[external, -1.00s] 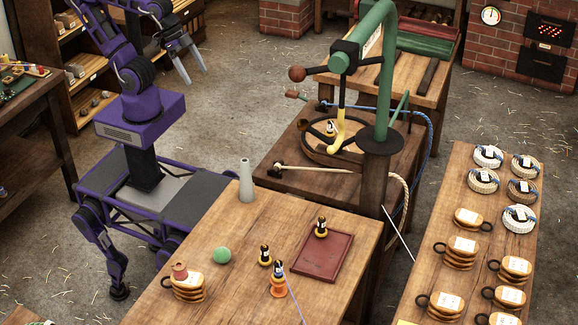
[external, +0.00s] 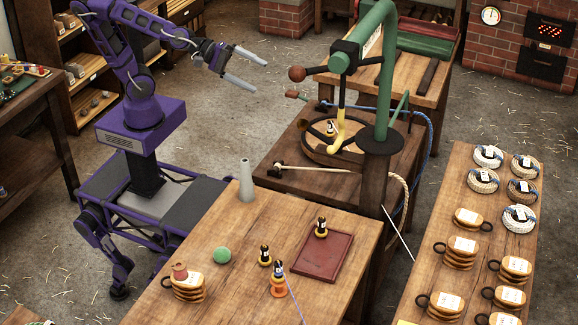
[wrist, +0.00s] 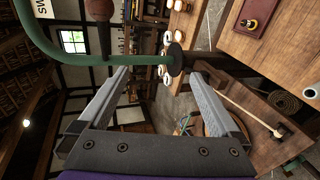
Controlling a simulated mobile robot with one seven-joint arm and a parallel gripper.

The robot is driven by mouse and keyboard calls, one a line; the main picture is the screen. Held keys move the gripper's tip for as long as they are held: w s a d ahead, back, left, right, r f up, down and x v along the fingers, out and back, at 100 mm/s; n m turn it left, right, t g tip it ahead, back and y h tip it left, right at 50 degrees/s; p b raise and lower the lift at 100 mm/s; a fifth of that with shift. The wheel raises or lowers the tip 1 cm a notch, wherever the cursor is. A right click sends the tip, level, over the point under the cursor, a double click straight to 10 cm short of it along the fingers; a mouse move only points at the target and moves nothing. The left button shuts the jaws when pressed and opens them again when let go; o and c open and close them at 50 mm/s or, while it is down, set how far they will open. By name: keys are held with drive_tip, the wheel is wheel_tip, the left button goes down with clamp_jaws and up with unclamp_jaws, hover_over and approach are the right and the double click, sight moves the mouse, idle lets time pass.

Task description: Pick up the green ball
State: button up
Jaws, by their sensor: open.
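The green ball (external: 222,255) rests on the wooden table (external: 225,293) in the external view, left of a small black and yellow figure (external: 265,256). My gripper (external: 260,72) is open and empty, raised in the air well above and behind the table, far from the ball. Its two fingers are spread apart in the wrist view (wrist: 160,95), with nothing between them. The ball does not show in the wrist view.
A grey cone (external: 246,182) stands at the table's back corner. Stacked rings (external: 188,287), an orange-based figure (external: 278,281) and a red tray (external: 322,257) share the tabletop. A green post machine (external: 381,100) stands behind, near my gripper.

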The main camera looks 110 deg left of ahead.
drive_tip(key=w+a+r+n+y+b, duration=0.15)
drive_tip(key=w+a+n+y, duration=0.65)
drive_tip(key=n, duration=0.9)
drive_tip(key=n+g+h+b, duration=0.3)
drive_tip(key=n+g+h, duration=0.7)
drive_tip(key=n, duration=2.3)
hover_over(219, 249)
drive_tip(key=s+a, duration=0.2)
drive_tip(key=s, duration=0.4)
wheel_tip(219, 249, down, 29)
drive_tip(key=shift+t, duration=0.3)
drive_tip(key=x, duration=0.6)
drive_tip(key=b+x, duration=0.1)
drive_tip(key=x, duration=0.4)
drive_tip(key=b+x, duration=0.1)
drive_tip(key=x, duration=0.5)
drive_tip(key=shift+s+d+f, duration=0.1)
drive_tip(key=shift+d+f, duration=0.25)
